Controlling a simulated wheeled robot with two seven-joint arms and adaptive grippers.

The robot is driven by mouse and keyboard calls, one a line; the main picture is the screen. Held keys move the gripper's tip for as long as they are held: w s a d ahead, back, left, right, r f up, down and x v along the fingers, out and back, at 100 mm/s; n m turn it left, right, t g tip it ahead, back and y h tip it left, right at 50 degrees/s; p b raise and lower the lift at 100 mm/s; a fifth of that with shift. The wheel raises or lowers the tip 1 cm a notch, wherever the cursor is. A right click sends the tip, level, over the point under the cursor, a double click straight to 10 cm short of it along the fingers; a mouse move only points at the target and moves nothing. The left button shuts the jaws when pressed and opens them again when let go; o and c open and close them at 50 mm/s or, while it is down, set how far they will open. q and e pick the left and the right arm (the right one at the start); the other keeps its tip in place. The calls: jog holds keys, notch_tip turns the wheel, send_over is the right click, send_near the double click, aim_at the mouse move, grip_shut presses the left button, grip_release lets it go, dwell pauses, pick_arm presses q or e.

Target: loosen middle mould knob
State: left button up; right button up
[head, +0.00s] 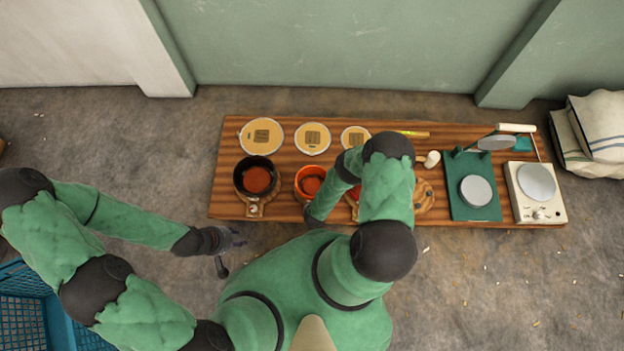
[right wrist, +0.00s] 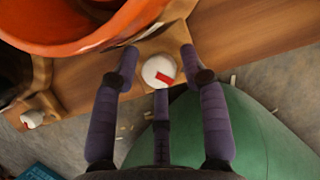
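The middle mould is an orange round pot with reddish contents (head: 311,182) on a wooden base. Its rim fills the upper left of the right wrist view (right wrist: 95,42). Its knob (right wrist: 160,72), white with a red mark, sits at the front of the base. My right gripper (right wrist: 156,60) is open, with fingers on both sides of the knob and a third finger below it; gaps show beside the knob. In the head view my own arm hides the knob and right gripper. My left gripper (head: 230,252) is open and empty, off the bench's front left.
The black left mould (head: 243,180) with its own knob (right wrist: 32,118) stands beside the middle one. Several round drumheads (head: 312,138) lie behind. A green press (head: 474,212) and a white scale (head: 541,213) stand right. A blue crate (head: 20,310) is on the floor.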

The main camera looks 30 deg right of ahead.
jog(key=shift+o, duration=0.2)
jog(key=shift+w, duration=0.1)
jog(key=shift+r, duration=0.1)
jog(key=shift+a+r, duration=0.1)
jog(key=shift+r, duration=0.05)
jog(key=v, duration=1.1)
jog(key=shift+r, duration=0.25)
